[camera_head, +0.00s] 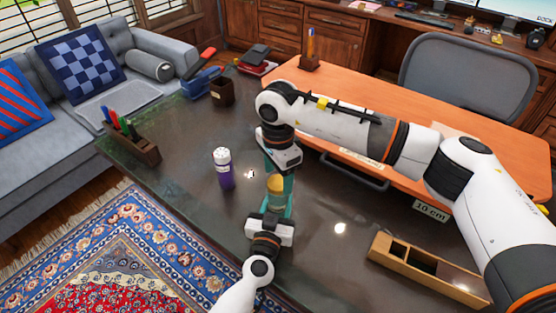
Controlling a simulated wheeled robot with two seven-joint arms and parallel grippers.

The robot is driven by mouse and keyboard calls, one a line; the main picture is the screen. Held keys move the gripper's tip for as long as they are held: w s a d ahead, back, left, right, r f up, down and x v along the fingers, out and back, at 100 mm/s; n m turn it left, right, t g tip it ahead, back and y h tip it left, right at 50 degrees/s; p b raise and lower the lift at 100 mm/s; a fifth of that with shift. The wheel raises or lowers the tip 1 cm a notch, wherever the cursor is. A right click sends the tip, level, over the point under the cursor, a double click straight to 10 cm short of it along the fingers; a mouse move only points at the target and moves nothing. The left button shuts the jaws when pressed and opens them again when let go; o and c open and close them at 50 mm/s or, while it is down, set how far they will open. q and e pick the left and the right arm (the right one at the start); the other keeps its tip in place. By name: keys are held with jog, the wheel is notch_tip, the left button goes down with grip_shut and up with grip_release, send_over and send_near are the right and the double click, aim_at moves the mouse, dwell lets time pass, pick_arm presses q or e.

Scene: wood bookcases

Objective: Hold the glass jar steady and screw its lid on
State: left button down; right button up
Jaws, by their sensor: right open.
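The small glass jar (276,203) stands on the dark desk near the middle of the camera_head view, with a gold-yellow lid (275,183) at its top. Whether the lid is seated on the rim cannot be told. My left gripper (276,211) comes from below, its teal fingers on both sides of the jar's body, shut on it. My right gripper (279,176) points down from above, open, with its teal fingers beside the lid and apart from each other. The fingers hide much of the jar.
A purple bottle with a white cap (222,168) stands left of the jar. An orange desktop (440,105) lies behind my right arm. The desk between bottle and pen tray is clear.

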jog(key=shift+f, duration=1.15)
jog(key=c, duration=1)
jog(key=m, duration=0.4)
jog(key=shift+m, duration=0.3)
jog(key=m, duration=0.4)
jog(key=o, duration=1.2)
jog(key=shift+c, duration=0.2)
notch_tip(320, 180, up, 12)
